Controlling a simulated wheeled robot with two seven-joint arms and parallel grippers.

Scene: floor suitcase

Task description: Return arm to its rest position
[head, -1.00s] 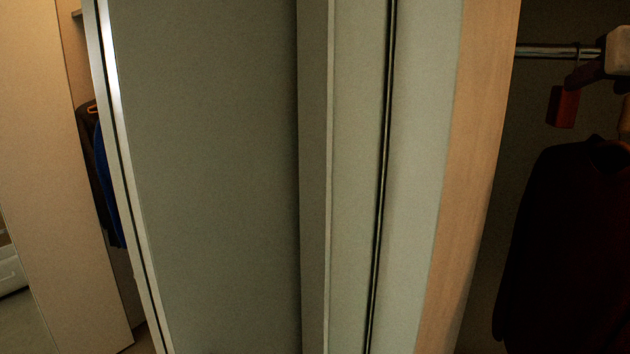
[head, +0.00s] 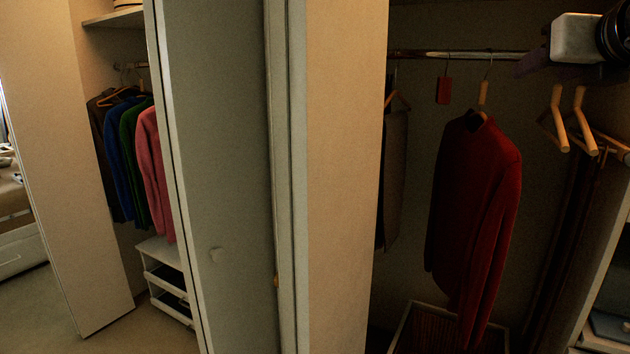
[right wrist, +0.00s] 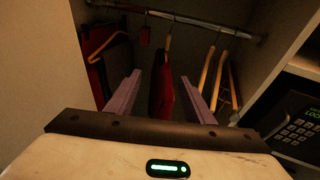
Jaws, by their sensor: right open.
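My right gripper (head: 527,66) is at the upper right of the head view, in front of the closet and just below the level of its hanging rod (head: 450,54). Its two fingers stand apart with nothing between them in the right wrist view (right wrist: 160,76). A dark red sweater (head: 472,200) hangs on the rod, left of and lower than the gripper. It shows beyond the fingers in the right wrist view (right wrist: 161,92). My left gripper is out of view.
Bare wooden hangers (head: 571,120) hang below my right arm. A red tag (head: 443,90) hangs from the rod. A wooden panel (head: 340,170) and a grey door (head: 225,150) stand to the left. A keypad safe (right wrist: 295,125) is at right in the wrist view.

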